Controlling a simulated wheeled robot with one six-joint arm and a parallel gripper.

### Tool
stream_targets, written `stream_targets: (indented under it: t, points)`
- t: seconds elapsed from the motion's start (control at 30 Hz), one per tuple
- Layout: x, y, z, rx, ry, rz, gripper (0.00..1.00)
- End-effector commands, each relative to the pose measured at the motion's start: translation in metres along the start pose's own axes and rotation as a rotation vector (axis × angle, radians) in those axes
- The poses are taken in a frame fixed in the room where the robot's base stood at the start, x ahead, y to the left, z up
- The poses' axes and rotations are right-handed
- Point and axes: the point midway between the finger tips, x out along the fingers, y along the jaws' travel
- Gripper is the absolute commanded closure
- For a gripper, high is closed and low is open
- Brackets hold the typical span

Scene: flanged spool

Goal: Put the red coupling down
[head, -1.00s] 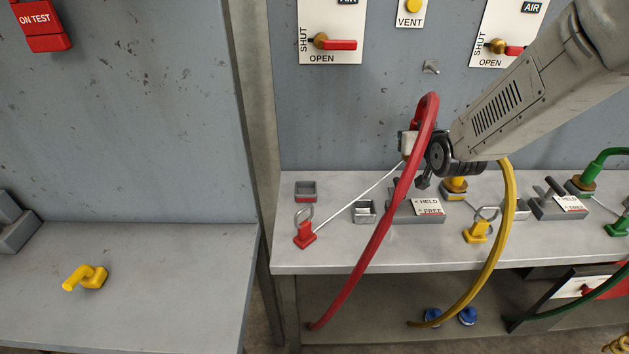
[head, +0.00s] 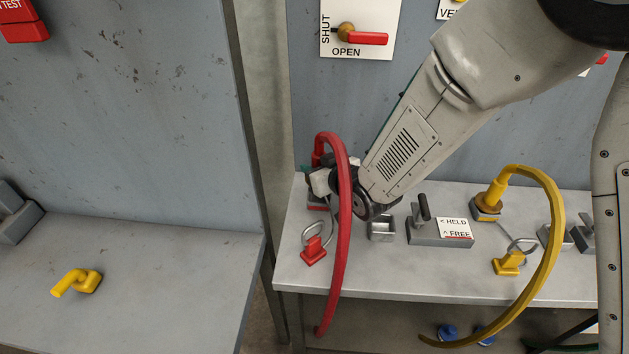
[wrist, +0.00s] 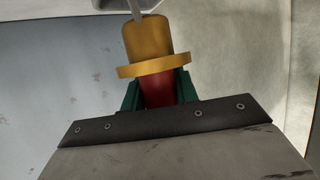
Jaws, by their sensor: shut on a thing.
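The red coupling is the end of a thick red hose (head: 342,230), which arches up and hangs over the bench front. In the wrist view the coupling's red body (wrist: 158,92) sits between my green jaws, with a brass flange and nose (wrist: 146,42) beyond them. My gripper (head: 320,183) is shut on it at the bench's left end. It is over or at a small grey holder with a red stripe (head: 314,206), mostly hidden behind it. I cannot tell whether the brass nose touches the holder.
A red plug with a ring (head: 313,249) stands just in front. An empty grey holder (head: 382,229) and a lever block marked HELD/FREE (head: 440,232) are to the right. A yellow hose (head: 548,230) arches farther right. The left bench holds a yellow elbow (head: 77,282).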

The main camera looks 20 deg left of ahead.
Motion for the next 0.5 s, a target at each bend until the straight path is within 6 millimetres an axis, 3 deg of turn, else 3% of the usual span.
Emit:
stream_targets:
  t: [0.33, 0.5]
  points:
    - [0.016, -0.001, 0.036, 0.000, 0.000, -0.001, 1.00]
    - [0.018, -0.001, 0.038, -0.001, 0.003, -0.001, 1.00]
